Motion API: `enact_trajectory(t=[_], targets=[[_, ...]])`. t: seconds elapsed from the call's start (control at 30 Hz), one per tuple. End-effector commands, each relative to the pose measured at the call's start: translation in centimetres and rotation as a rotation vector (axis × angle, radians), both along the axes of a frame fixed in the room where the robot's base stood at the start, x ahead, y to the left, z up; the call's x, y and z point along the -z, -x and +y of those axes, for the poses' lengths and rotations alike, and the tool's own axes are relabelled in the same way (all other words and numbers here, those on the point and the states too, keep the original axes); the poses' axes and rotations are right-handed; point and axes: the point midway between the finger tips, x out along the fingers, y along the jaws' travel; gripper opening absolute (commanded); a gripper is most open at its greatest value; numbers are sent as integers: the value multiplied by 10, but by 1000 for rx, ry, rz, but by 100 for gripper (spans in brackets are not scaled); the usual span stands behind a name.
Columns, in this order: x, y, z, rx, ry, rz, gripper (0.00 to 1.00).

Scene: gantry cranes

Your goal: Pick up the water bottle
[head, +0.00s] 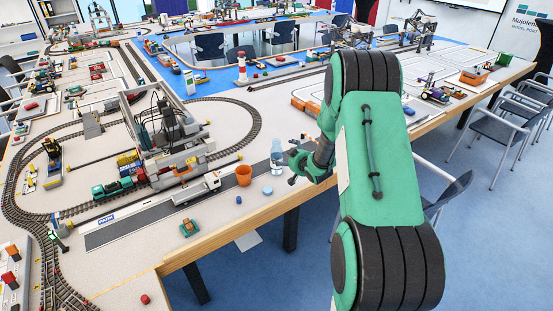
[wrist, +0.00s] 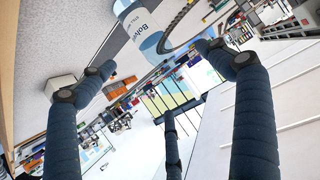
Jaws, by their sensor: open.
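The water bottle (head: 276,156), clear with a pale label, stands upright near the table's front edge in the head view. My gripper (head: 297,177) is just to its right, at about table height, with its fingers pointing towards the bottle. Nothing is held. I cannot tell whether a finger touches the bottle.
A white toy truck (head: 197,190) and a model gantry crane (head: 165,140) are further left. Chairs (head: 505,135) stand at right.

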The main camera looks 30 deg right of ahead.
Motion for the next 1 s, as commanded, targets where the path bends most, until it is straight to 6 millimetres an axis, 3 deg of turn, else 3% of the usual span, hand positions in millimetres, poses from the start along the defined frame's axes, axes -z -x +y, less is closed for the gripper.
enact_trajectory(t=[0.1,0.23,0.77,1.0], targets=[[24,3,-12,-7,-21,-27,90],[39,5,-17,-14,-33,-49,90],[45,4,-19,-18,-38,-58,90],[53,-14,-21,-20,-38,-58,90]])
